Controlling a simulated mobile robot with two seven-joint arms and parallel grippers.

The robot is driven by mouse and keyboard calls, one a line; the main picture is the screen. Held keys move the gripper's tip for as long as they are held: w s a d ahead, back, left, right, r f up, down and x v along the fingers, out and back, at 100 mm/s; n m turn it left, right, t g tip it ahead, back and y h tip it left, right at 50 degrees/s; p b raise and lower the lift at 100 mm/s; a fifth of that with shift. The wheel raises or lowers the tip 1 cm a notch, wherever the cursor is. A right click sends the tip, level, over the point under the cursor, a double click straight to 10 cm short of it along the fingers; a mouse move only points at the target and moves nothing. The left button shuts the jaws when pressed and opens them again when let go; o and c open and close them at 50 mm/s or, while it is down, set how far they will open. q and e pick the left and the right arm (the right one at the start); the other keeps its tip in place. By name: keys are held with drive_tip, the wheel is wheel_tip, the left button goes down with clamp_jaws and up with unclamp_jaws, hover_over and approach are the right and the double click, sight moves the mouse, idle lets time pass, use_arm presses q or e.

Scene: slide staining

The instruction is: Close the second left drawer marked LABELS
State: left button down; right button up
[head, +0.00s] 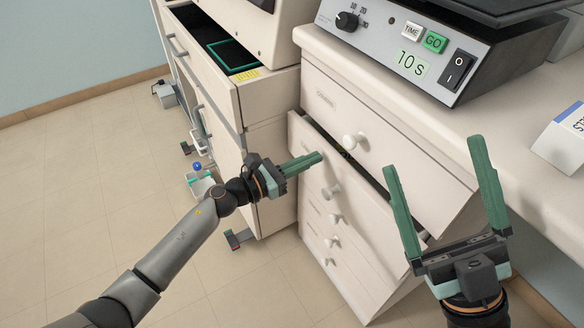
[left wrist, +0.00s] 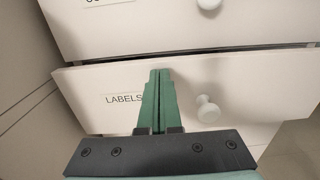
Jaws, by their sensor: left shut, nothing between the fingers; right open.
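The LABELS drawer (left wrist: 240,88) is the second one down and stands partly open, with a dark gap above its front. Its white round knob (left wrist: 207,108) is right of my left gripper. In the head view the drawer front (head: 312,150) juts out below the top drawer. My left gripper (head: 318,158) is shut and empty, its fingertips at the drawer front between the LABELS tag and the knob; it also shows in the left wrist view (left wrist: 160,75). I cannot tell if they touch. My right gripper (head: 432,158) is open and empty, in front of the cabinet's right side.
The top drawer (head: 385,140) looks shut, and smaller drawers with knobs (head: 335,219) lie below. Another cabinet at left has an open drawer (head: 228,85). A device with a 10 s display (head: 411,62) stands on the counter. The floor at left is mostly clear.

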sight(324, 155)
use_arm(q)
drive_tip(key=shift+w+d, duration=0.25)
drive_tip(key=shift+d, duration=0.1)
drive_tip(key=b+x, duration=0.2)
drive_tip(key=x, duration=0.2)
drive_tip(key=shift+f, duration=0.1)
drive_tip(key=shift+w+d, duration=0.1)
drive_tip(key=shift+d, duration=0.05)
drive_tip(key=shift+r, duration=0.35)
